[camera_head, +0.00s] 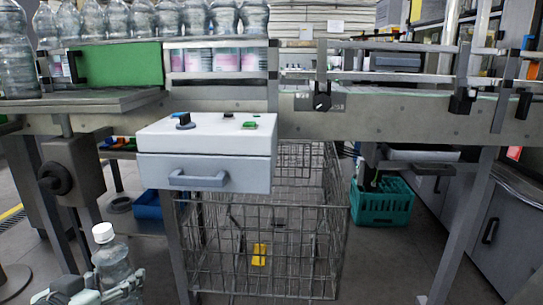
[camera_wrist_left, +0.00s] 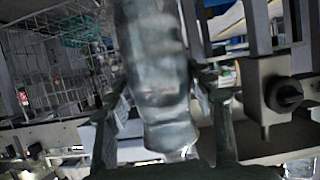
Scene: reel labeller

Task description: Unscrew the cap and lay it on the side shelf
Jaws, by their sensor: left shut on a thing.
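A clear plastic bottle (camera_head: 113,262) with a white cap (camera_head: 103,232) stands nearly upright at the lower left of the head view. The cap sits on the bottle's neck. My left gripper (camera_head: 118,290) is shut around the bottle's body, below the cap. In the left wrist view the bottle (camera_wrist_left: 155,65) lies between the two dark fingers of this gripper (camera_wrist_left: 160,88); the cap cannot be made out there. My right gripper is in neither view. I cannot tell for sure which surface is the side shelf; a grey ledge (camera_head: 75,103) juts out at the upper left.
A white box with a drawer (camera_head: 205,155) juts from the conveyor frame, with small knobs on top. Below it is a wire basket (camera_head: 262,270) holding a yellow item (camera_head: 259,255). A teal crate (camera_head: 382,203) stands on the floor. Several clear bottles (camera_head: 168,18) line the back.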

